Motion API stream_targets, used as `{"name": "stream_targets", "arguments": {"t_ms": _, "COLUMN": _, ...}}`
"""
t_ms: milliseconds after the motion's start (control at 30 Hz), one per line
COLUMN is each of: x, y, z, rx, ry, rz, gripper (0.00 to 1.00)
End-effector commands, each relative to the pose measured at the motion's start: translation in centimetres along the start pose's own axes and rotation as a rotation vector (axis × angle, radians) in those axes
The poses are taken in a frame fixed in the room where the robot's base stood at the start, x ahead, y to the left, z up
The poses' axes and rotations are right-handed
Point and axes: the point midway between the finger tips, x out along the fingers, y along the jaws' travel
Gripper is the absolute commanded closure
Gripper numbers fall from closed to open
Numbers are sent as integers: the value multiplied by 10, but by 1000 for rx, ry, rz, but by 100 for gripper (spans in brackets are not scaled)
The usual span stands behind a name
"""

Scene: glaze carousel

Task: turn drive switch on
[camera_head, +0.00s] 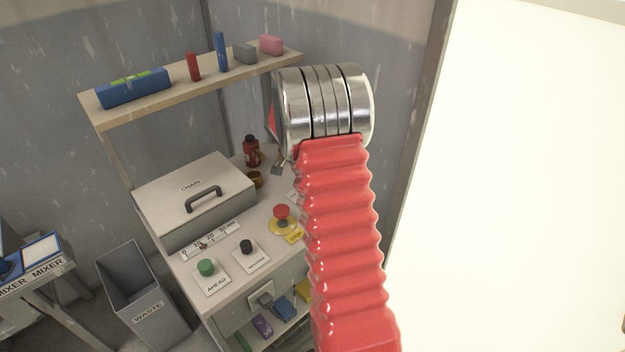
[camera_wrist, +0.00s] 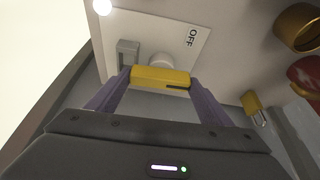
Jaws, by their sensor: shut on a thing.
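In the wrist view a pale plate (camera_wrist: 190,58) marked OFF carries a round whitish hub (camera_wrist: 161,59) with a yellow bar-shaped handle (camera_wrist: 160,73) in front of it, seemingly the drive switch. My gripper (camera_wrist: 160,82) has its two purple fingers shut on the ends of the yellow handle. The handle lies crosswise in the picture. Only the word OFF is readable on the plate. In the head view my red-sleeved arm and metal wrist hide the switch and the gripper.
A grey bracket (camera_wrist: 128,51) stands beside the handle; a yellow padlock (camera_wrist: 252,103) and brass cup (camera_wrist: 296,27) are to the right. The head view shows the red emergency button (camera_head: 281,211), green AHEAD button (camera_head: 206,267), CHAIN box (camera_head: 190,187) and overhead shelf (camera_head: 150,110).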

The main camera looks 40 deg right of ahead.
Motion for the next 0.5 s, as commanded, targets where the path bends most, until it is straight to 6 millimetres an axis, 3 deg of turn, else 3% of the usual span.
{"name": "stream_targets", "arguments": {"t_ms": 500, "x": 0, "y": -2, "z": 2, "rx": 67, "ry": -2, "rz": 25, "gripper": 49}}
